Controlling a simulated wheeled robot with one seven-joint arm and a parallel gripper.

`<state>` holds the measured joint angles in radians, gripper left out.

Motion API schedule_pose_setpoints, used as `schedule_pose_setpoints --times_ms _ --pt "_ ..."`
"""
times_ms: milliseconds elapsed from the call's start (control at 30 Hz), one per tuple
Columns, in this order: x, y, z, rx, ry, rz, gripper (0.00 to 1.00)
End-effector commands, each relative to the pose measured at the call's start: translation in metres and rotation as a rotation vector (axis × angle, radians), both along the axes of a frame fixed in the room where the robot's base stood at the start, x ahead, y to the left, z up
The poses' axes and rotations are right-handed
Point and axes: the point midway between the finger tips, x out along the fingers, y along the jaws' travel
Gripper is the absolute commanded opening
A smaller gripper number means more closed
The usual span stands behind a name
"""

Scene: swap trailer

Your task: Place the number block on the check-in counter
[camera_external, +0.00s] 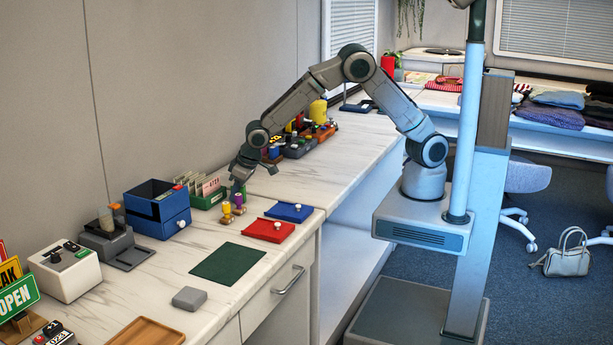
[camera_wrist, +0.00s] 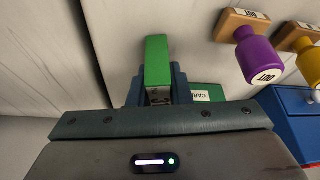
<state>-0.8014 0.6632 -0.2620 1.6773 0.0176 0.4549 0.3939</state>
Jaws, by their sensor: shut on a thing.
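My gripper (camera_wrist: 157,92) is shut on a green block (camera_wrist: 157,62), which sticks out between the fingers in the wrist view. No number is readable on its visible side, so I cannot tell whether it is the number block. In the external view my gripper (camera_external: 242,178) is low over the marble-topped counter (camera_external: 215,240), beside the green card box (camera_external: 207,197). The block is too small there to make out. I cannot tell whether it touches the counter.
Stampers with purple (camera_wrist: 258,52) and yellow (camera_wrist: 308,62) handles stand close to my gripper. A blue box (camera_external: 157,208), red tray (camera_external: 268,230), blue tray (camera_external: 289,212) and dark green mat (camera_external: 228,263) are nearby. Bare counter lies around the mat.

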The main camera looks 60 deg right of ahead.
Motion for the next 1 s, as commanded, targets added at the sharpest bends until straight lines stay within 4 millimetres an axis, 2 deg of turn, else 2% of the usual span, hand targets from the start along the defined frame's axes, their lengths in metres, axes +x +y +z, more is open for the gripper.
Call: schedule_pose_setpoints --times_ms 167,300,500,700,800,1000 --pt "0.001 0.001 0.017 0.003 -0.003 0.000 0.00" --pt "0.001 0.000 0.044 0.003 -0.005 0.001 0.00" --pt "0.000 -0.050 0.069 0.003 -0.002 -0.006 0.00" --pt "-0.002 -0.090 0.093 0.003 -0.003 -0.005 0.00" --pt "-0.002 -0.103 0.101 0.002 -0.003 -0.004 0.00" --pt "-0.003 -0.116 0.108 0.001 -0.001 -0.001 0.00"
